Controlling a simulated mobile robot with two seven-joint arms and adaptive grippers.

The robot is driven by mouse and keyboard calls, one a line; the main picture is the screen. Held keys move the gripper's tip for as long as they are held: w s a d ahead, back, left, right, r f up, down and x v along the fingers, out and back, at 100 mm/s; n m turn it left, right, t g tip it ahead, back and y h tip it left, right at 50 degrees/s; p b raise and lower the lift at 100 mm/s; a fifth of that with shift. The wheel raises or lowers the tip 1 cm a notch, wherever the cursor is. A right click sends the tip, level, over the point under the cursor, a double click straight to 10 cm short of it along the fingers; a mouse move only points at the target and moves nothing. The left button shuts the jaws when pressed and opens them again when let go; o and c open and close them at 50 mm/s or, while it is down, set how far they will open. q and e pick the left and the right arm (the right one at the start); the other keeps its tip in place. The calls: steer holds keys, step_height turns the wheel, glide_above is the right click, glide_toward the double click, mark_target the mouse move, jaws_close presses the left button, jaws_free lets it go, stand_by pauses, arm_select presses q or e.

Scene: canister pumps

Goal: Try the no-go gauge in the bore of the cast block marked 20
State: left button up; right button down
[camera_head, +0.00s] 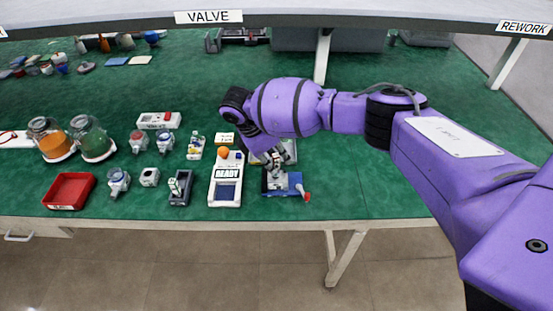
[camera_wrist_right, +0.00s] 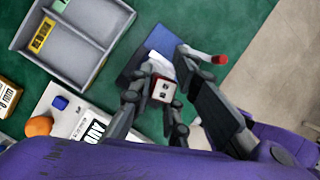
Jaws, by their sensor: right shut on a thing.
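My right gripper (camera_head: 272,162) is shut on a small pale piece with a dark red face, which looks like the no-go gauge (camera_wrist_right: 163,89). In the right wrist view the gripper (camera_wrist_right: 160,98) has its fingers around it. Below it is a blue fixture (camera_head: 270,189) with a red-tipped lever (camera_head: 306,196); they also show in the right wrist view. A grey block (camera_head: 279,182) sits on the fixture, under the gripper. Its marking cannot be read, and whether the gauge touches its bore is hidden. My left gripper is out of view.
A red tray (camera_head: 69,190), a small pale block (camera_head: 149,177) and a dark stand (camera_head: 180,189) lie left. The bench front edge is close; green mat right is clear.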

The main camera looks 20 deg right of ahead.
steer(key=shift+a+f, duration=0.1)
steer(key=shift+f, duration=0.3)
stand_by(1.0)
steer(key=shift+r, duration=0.15)
stand_by(0.5)
steer(key=shift+r, duration=0.3)
stand_by(0.3)
steer(key=shift+r, duration=2.5)
